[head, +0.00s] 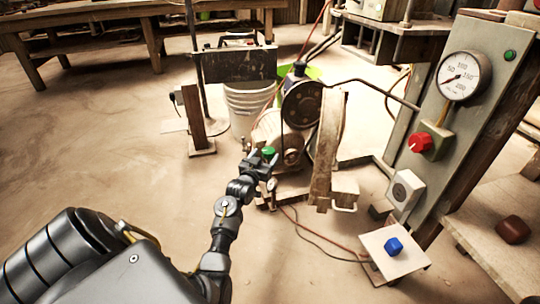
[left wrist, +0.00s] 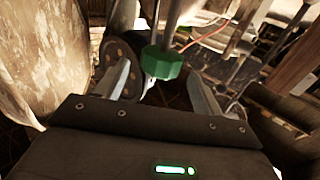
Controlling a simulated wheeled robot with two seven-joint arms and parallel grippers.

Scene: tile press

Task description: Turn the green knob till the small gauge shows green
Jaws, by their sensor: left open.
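The green knob (head: 268,150) sits on the machine by the motor. In the left wrist view the green knob (left wrist: 162,64) is faceted and shows between the two fingers, near their tips. My left gripper (head: 258,159) is open beside the knob in the head view, and its fingers (left wrist: 159,76) show apart on either side of it in the left wrist view. I cannot tell whether they touch it. A small gauge (head: 271,184) with a pale face is just below the gripper; its reading is too small to tell. My right gripper is not in view.
A wooden post (head: 328,150) stands right of the motor (head: 270,135). A panel at right carries a large gauge (head: 463,76) and a red knob (head: 421,142). A blue knob (head: 393,246) is on a pale plate. A white bucket (head: 247,105) stands behind. Floor at left is clear.

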